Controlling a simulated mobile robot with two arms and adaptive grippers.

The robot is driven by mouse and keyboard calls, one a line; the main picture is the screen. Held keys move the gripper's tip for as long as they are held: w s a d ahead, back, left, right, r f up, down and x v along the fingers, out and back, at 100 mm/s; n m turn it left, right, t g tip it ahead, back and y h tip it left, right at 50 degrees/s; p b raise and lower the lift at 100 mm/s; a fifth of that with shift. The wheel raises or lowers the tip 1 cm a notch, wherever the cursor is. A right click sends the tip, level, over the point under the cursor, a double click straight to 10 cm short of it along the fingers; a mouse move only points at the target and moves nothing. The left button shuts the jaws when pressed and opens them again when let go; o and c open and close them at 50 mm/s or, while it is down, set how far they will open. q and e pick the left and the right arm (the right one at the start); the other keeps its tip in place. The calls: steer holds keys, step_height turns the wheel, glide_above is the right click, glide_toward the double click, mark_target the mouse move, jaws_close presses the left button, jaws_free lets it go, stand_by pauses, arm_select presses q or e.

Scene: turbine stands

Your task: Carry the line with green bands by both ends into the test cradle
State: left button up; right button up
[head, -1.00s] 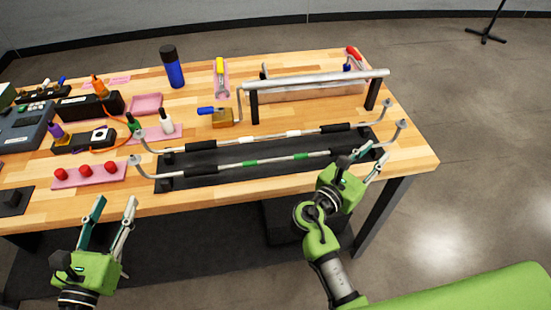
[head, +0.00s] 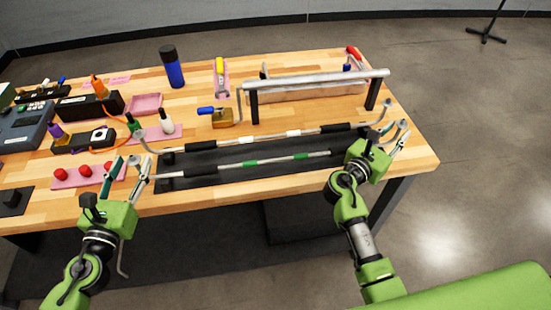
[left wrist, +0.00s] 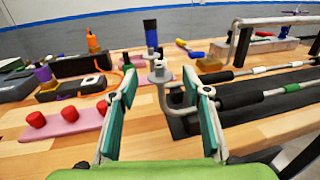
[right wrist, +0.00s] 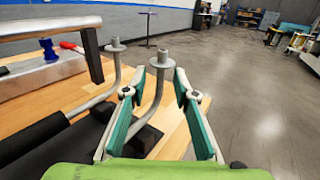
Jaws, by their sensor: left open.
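The line with green bands (head: 275,159) lies along the front of a long black base, in front of a similar line with white bands (head: 270,136). Its upturned right end (right wrist: 159,85) stands between the fingers of my open right gripper (head: 386,146). Its upturned left end (left wrist: 161,78) stands between the fingers of my open left gripper (head: 130,168). The fingers appear apart from both ends. In the head view, my left gripper partly hides the left end. I cannot tell for sure which fixture is the test cradle.
The black base (head: 215,181) lies under both lines. Behind it, a silver bar (head: 318,78) stands on black posts. Red knobs on a pink mat (head: 68,180) are close to my left gripper. A brass block (head: 222,117) and small bottles stand further back. Open floor lies right of the table.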

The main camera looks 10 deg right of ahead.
arm_select(q)
steer(key=shift+w+d, duration=0.25)
steer(key=shift+w, duration=1)
arm_select(e)
steer(key=shift+x, duration=1.25)
arm_select(q)
steer(key=c, duration=0.9)
arm_select(e)
jaws_close()
arm_select(q)
jaws_close()
steer(key=shift+r, duration=0.1)
arm_select(e)
steer(key=shift+r, duration=0.1)
